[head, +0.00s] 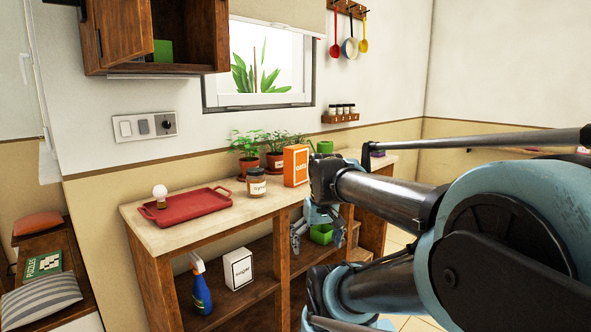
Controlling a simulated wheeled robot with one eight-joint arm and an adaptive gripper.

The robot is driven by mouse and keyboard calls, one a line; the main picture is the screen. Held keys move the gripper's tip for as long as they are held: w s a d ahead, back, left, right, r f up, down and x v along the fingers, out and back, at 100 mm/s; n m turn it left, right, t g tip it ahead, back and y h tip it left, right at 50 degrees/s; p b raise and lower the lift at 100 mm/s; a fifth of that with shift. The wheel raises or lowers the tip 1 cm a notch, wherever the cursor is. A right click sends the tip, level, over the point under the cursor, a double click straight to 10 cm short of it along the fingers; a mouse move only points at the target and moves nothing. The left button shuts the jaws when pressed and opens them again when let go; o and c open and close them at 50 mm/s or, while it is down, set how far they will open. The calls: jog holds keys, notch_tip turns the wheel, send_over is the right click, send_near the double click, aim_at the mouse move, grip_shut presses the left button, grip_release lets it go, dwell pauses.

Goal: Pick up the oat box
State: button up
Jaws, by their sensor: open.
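The gripper does not touch the box. My arm comes in from the right and hides part of the counter's right end.
A green mug (325,147) stands behind.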

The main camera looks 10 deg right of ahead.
jog(key=w+d+r+n+y, duration=0.1)
jog(key=w+r+n, duration=0.2)
jog(key=w+r, duration=1.5)
jog(key=n+y, duration=0.2)
jog(key=n, duration=0.2)
send_near(302, 147)
jog(key=shift+t, duration=0.4)
jog(key=x, duration=0.6)
jog(key=s+x, duration=0.1)
jog(key=x, duration=0.2)
jog(key=shift+a+f, duration=0.2)
jog(key=shift+f, duration=0.05)
jog(key=x, duration=0.4)
jog(key=shift+w+a, duration=0.15)
jog(key=shift+a, duration=0.25)
jog(key=shift+w+a+f, duration=0.1)
jog(key=shift+w+f, duration=0.1)
jog(key=shift+f, duration=0.35)
jog(key=c, duration=1.3)
